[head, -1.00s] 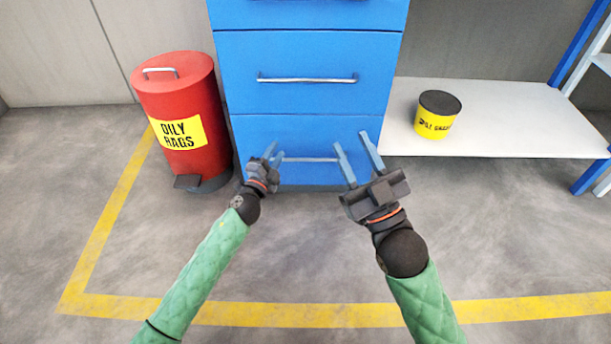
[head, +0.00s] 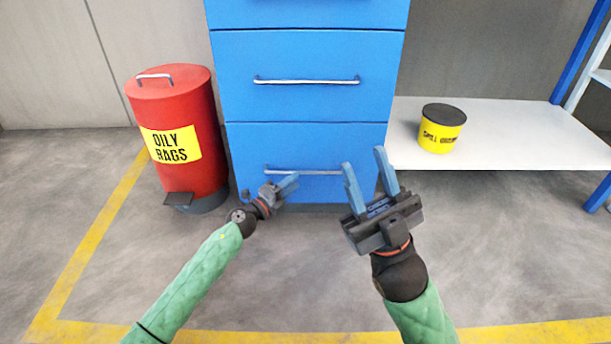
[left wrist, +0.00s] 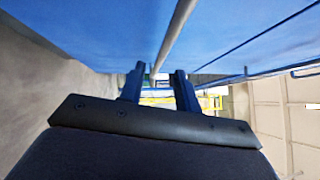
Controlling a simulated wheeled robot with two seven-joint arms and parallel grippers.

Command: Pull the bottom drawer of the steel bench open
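The bottom drawer (head: 330,140) of the blue steel bench looks closed, its front in line with the drawers above. Its silver handle (head: 310,171) runs across the front. My left gripper (head: 288,184) is just below the handle's left part in the head view, turned sideways. In the left wrist view its two fingers (left wrist: 158,82) stand apart, with the handle bar (left wrist: 172,38) running from the top towards the gap between them. I cannot tell whether they touch it. My right gripper (head: 364,160) is open and empty in front of the drawer's right edge.
A red oily rags bin (head: 182,100) with a pedal stands left of the bench. A low white shelf (head: 500,130) on the right holds a yellow tub (head: 440,138). The middle drawer (head: 310,55) is shut. The floor in front is clear, with yellow lines.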

